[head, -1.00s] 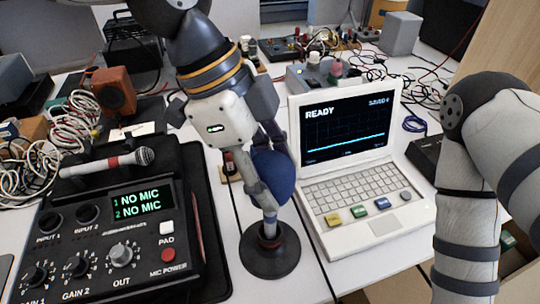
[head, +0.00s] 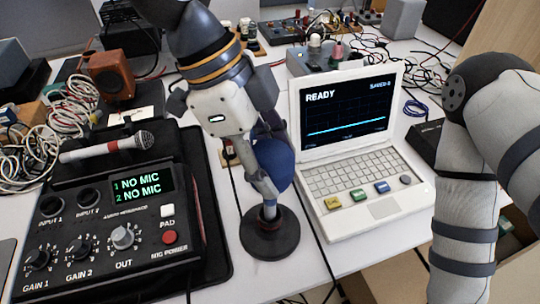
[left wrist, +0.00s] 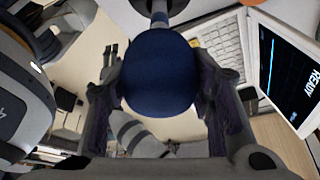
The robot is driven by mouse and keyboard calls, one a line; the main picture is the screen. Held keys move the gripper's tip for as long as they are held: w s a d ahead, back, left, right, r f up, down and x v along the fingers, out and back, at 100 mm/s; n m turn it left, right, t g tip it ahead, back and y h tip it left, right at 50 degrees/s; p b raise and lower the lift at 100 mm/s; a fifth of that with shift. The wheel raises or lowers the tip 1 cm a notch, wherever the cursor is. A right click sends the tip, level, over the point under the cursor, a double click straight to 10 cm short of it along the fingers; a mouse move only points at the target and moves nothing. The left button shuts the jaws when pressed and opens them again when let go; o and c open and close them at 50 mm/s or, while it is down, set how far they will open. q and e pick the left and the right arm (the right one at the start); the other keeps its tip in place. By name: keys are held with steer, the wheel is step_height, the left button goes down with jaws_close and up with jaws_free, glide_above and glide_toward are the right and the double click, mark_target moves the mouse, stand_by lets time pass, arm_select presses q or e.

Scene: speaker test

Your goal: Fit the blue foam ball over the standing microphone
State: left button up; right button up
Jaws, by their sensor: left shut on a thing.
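The blue foam ball (head: 274,164) is between the fingers of my left gripper (head: 267,175), which is shut on it. The ball also fills the middle of the left wrist view (left wrist: 160,72). The standing microphone (head: 269,211) rises from a round black base (head: 268,242), directly below the ball in the head view. Its upper end is hidden by the ball and finger, so I cannot tell whether it is inside the ball. Its stem also shows beyond the ball in the left wrist view (left wrist: 159,16). My right gripper is out of view.
A white laptop (head: 360,190) reading READY stands close on the right. Cables and electronics crowd the back. A cable runs right of the base.

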arm_select(q)
steer(key=shift+f, duration=0.45)
stand_by(0.3)
steer(key=o, duration=0.9)
